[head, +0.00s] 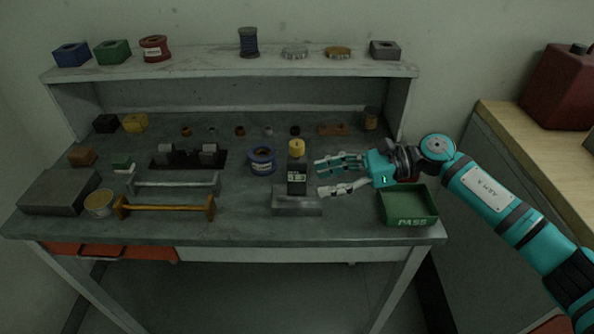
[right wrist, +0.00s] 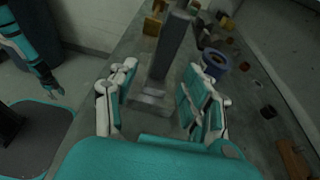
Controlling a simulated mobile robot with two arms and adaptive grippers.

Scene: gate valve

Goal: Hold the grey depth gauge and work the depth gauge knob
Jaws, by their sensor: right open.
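In the right wrist view a tall grey upright (right wrist: 172,47) shows beyond and between the open fingers (right wrist: 160,85). My left gripper (right wrist: 52,88) seems to show at the far left there; its jaw state is unclear.
A blue spool (head: 262,160) stands close left of the gauge. An orange bar (head: 165,207) and a grey bar (head: 172,184) lie further left. A shelf (head: 215,68) runs along the back.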

